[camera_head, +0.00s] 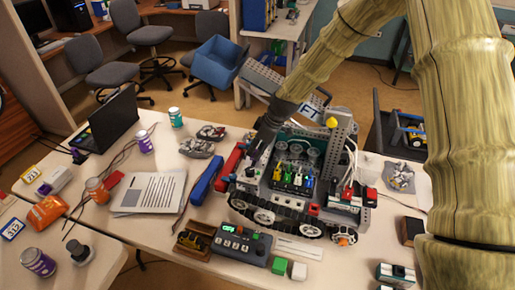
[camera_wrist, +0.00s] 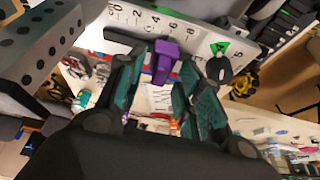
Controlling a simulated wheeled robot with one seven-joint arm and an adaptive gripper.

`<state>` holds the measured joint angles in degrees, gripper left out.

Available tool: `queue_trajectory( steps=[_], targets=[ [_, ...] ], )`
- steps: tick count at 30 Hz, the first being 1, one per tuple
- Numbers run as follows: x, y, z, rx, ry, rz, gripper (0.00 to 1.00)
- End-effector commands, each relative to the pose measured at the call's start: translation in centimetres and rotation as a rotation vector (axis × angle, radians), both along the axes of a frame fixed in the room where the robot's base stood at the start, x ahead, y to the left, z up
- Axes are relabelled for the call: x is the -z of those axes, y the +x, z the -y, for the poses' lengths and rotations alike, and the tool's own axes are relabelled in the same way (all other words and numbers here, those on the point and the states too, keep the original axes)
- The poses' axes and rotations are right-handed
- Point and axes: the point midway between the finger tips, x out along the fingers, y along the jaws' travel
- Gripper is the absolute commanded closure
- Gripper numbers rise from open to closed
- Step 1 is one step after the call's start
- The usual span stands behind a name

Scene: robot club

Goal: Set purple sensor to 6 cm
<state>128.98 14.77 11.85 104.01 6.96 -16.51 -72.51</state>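In the wrist view the purple sensor (camera_wrist: 163,62) is a small block below a white scale strip (camera_wrist: 150,22) with black numbers. It lies roughly under the 4 and 6 marks; the slanted view does not give an exact reading. My gripper (camera_wrist: 163,72) has its two teal-padded fingers on either side of the purple sensor. They look spread, with narrow gaps beside it, and I see no clear grip. In the head view my gripper (camera_head: 262,145) points down at the left of the tracked robot model (camera_head: 292,180); the purple sensor is not distinguishable there.
A dark grey knob (camera_wrist: 219,70) and a green triangle (camera_wrist: 220,47) are right of the sensor. A grey perforated beam (camera_wrist: 40,45) fills the upper left. On the table are a control box (camera_head: 240,243), a blue case (camera_head: 207,177), papers (camera_head: 150,192) and a laptop (camera_head: 107,118).

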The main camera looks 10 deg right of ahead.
Motion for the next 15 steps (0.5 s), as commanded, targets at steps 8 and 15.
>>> queue_trajectory(
  steps=[8, 15],
  targets=[
    [-2.4, -0.4, 0.9, 0.001, 0.0, 0.003, 0.64],
    [-6.0, -1.1, 2.2, 0.001, 0.001, 0.003, 0.64]
  ],
)
